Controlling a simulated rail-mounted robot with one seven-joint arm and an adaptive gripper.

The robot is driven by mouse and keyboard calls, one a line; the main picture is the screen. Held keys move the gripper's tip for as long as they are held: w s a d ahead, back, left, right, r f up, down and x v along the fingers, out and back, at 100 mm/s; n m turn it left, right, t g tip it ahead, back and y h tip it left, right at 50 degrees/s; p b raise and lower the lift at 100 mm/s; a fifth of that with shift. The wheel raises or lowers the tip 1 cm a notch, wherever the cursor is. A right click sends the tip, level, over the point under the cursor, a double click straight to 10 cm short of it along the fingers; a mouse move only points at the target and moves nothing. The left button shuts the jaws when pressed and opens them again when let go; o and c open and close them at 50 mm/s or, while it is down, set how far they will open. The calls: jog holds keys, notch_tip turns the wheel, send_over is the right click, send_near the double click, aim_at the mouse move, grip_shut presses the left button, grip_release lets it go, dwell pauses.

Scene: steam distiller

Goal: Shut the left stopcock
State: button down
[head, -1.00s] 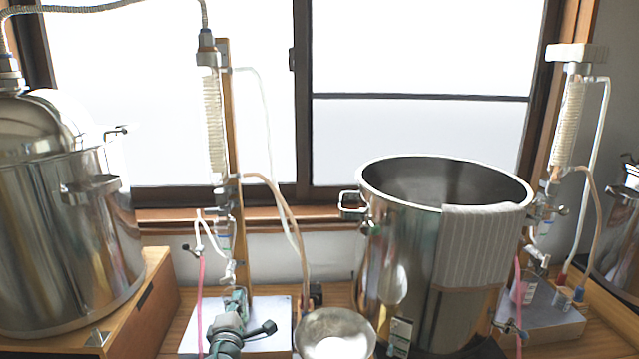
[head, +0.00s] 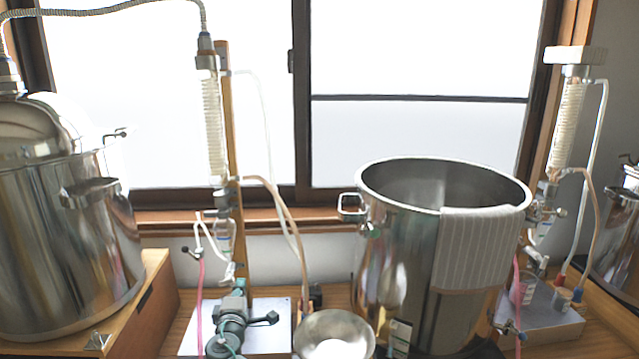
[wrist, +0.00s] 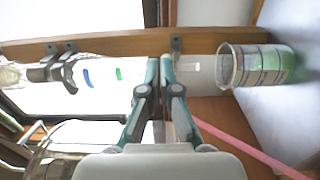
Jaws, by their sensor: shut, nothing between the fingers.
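The left glass apparatus stands on a wooden post, with its glass receiver (head: 224,238) below the coiled condenser. The left stopcock (head: 229,271) is the small pale fitting at the receiver's lower end. My gripper (head: 239,284) is just below and in front of it. In the wrist view the receiver (wrist: 95,73) lies sideways with blue and green marks. My gripper's fingers (wrist: 160,65) are shut together, empty, across the line of the glass where the stopcock sits. They hide part of it, so the handle's angle and any contact cannot be told. A clear piece (wrist: 194,68) shows right of the fingers.
A beaker with greenish content (wrist: 255,66) is beyond the glass outlet. A pink hose (head: 201,300) hangs to the left. A large steel pot (head: 400,270) and a metal bowl (head: 335,325) stand right, and a lidded still (head: 70,230) stands left.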

jog(key=shift+w, duration=0.55)
jog(key=shift+a+f+b, duration=0.1)
jog(key=shift+a+b, duration=0.5)
dwell(0.7)
jog(key=shift+a+f+b, duration=0.1)
jog(key=shift+f+b, duration=0.5)
jog(key=shift+b, duration=1.75)
jog(key=shift+d, duration=0.25)
jog(key=shift+s, duration=0.1)
jog(key=s, duration=0.2)
jog(key=s+b, duration=0.1)
jog(key=s, duration=0.1)
jog(key=s+d, duration=0.1)
jog(key=s, duration=0.1)
